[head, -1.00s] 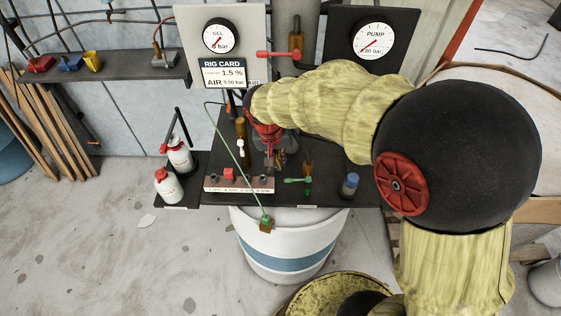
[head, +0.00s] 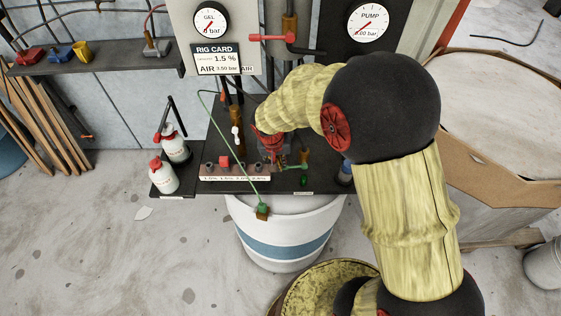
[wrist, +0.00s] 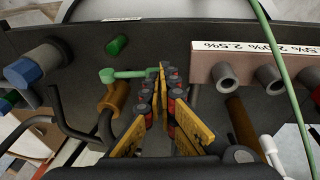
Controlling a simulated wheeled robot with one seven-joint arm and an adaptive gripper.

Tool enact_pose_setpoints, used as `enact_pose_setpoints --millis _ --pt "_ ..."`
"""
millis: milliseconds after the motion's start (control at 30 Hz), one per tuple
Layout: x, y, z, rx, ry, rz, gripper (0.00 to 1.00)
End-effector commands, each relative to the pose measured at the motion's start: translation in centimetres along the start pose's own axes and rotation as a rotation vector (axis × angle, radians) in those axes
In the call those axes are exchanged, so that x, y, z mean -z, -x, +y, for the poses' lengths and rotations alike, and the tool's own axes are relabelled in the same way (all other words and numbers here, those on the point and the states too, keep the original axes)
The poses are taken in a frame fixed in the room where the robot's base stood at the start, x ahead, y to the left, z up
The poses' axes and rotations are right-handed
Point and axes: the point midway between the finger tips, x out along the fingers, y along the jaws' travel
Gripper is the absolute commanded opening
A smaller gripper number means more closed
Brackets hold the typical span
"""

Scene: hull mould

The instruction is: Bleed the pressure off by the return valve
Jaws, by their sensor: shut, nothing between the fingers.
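A green-handled valve with a brass body, apparently the return valve, sits on the dark bench. Its green lever (wrist: 135,74) points right in the wrist view, from above the brass body (wrist: 116,97). In the head view the brass body (head: 303,158) shows just right of my gripper (head: 277,166). My gripper (wrist: 163,72) is shut and empty, its fingertips close by the lever's free end. I cannot tell whether they touch it. The pump gauge (head: 369,24) and the gel gauge (head: 210,21) stand behind on panels.
A blue-capped fitting (wrist: 24,72) and a loose-looking green knob (wrist: 117,45) lie left in the wrist view. A pale block with sockets (head: 235,171) and a thin green line (head: 236,160) are near. A red lever (head: 270,37) is behind. Bottles (head: 163,178) stand left; a white drum (head: 285,238) is below.

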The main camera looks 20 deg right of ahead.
Motion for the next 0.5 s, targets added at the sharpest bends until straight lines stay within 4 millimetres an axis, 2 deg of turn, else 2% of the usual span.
enact_pose_setpoints --millis 500 --pt "-0.10 -0.47 -0.24 0.000 0.000 0.000 0.00"
